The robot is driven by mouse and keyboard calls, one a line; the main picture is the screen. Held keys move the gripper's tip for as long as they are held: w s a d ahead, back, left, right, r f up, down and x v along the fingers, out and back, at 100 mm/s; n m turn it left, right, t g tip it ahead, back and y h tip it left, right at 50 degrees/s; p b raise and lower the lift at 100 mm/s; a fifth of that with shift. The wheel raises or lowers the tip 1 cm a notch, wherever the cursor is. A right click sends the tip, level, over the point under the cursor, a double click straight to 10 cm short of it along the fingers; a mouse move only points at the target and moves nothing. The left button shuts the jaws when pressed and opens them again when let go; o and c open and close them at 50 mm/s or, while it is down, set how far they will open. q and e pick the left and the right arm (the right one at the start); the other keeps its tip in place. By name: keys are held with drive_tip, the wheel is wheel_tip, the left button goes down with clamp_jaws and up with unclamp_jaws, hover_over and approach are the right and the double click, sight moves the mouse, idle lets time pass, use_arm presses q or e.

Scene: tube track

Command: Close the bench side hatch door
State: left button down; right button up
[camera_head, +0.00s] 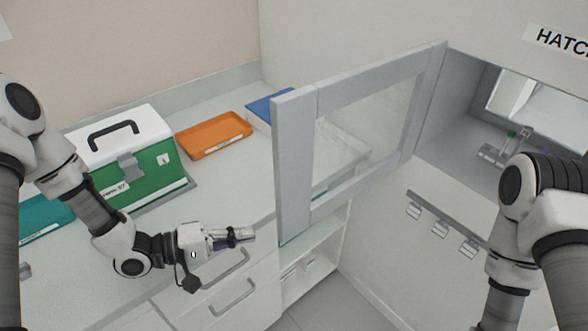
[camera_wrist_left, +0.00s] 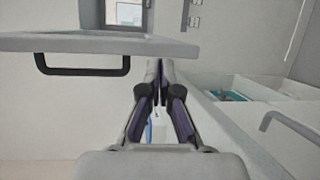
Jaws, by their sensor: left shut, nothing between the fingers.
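The hatch door (camera_head: 294,165), a pale grey frame around a clear pane, stands open and swung out from the wall over the bench corner. Its hinged side is at the right, beside the hatch opening (camera_head: 455,105). My left gripper (camera_head: 250,234) is shut and empty, left of and below the door's free edge, apart from it in the head view. In the left wrist view, the closed fingers (camera_wrist_left: 160,68) point up the picture beside a grey panel (camera_wrist_left: 85,43) with a black bar handle (camera_wrist_left: 82,71), which looks like the door.
A green case (camera_head: 150,172) with a white lid, an orange tray (camera_head: 213,134) and a blue item (camera_head: 268,105) sit on the bench. Drawers with bar handles (camera_head: 232,301) lie below my left gripper. A tube rack (camera_head: 492,154) is inside the hatch; wall hooks (camera_head: 440,226) hang below.

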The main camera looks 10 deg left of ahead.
sight(277, 191)
use_arm(q)
drive_tip(key=w+a+r+t, duration=0.2)
drive_tip(key=w+a+r, duration=0.1)
drive_tip(key=r, duration=0.3)
drive_tip(key=x, duration=0.3)
drive_tip(key=p+x, duration=0.1)
drive_tip(key=x, duration=0.2)
drive_tip(key=s+x, duration=0.1)
drive_tip(key=x, duration=0.2)
drive_tip(key=shift+w+d+r+p, duration=0.1)
drive_tip(key=shift+w+d+p, duration=0.2)
drive_tip(key=shift+d, duration=0.45)
drive_tip(key=shift+w, duration=0.15)
use_arm(e)
drive_tip(key=shift+s+d+r, duration=0.1)
drive_tip(key=shift+s+r, duration=0.1)
drive_tip(key=shift+r, duration=0.7)
